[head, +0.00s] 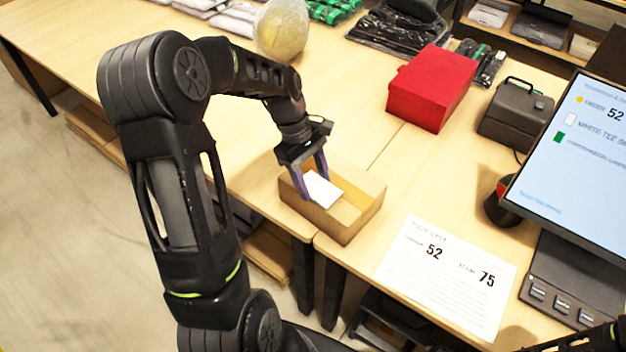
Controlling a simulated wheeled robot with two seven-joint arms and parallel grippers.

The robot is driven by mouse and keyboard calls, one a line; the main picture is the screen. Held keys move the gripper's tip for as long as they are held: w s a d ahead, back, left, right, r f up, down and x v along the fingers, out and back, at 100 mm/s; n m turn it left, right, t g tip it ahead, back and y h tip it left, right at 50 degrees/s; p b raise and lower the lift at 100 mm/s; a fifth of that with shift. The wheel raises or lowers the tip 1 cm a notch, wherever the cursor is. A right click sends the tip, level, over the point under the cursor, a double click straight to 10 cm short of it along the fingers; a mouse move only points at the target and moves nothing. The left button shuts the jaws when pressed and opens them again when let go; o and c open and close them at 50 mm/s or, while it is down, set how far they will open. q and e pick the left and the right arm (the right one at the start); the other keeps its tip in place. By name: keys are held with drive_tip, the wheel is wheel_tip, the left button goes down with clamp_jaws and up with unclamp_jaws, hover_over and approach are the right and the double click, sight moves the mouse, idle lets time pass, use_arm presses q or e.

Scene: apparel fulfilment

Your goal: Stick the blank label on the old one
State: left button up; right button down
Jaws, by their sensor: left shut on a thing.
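My left gripper (312,180) reaches down over an open cardboard box (346,232) near the table's front edge. Its two purple fingers are shut on a white blank label (321,191), which shows at the fingertips, inside the box outline. Whether the label touches the box cannot be told. No old label can be made out; the gripper and the white piece hide part of the box's inside. Only part of my right arm shows at the bottom right corner; its gripper is not in view.
A pick list sheet (446,275) lies right of the box. A red box (431,88), a dark label printer (515,113) and a monitor (575,165) stand beyond. Bagged clothes (398,30) and a yellowish wrapped ball (282,32) lie at the back. The table left of the arm is clear.

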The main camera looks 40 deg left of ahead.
sight(313, 185)
use_arm(q)
drive_tip(key=shift+s+d+f, duration=0.15)
drive_tip(key=shift+s+f, duration=0.2)
drive_tip(key=shift+f, duration=0.35)
drive_tip(key=o, duration=0.9)
drive_tip(key=shift+c, duration=0.2)
drive_tip(key=shift+o, duration=0.5)
drive_tip(key=shift+w+r+p, duration=0.1)
drive_tip(key=shift+r+p, duration=0.65)
drive_tip(key=shift+p, duration=0.2)
drive_tip(key=r+p, duration=0.3)
drive_tip(key=r, duration=0.2)
drive_tip(key=shift+w+p, duration=0.2)
drive_tip(key=shift+p, duration=0.2)
drive_tip(key=shift+r+p, duration=1.15)
drive_tip(key=shift+r, duration=0.35)
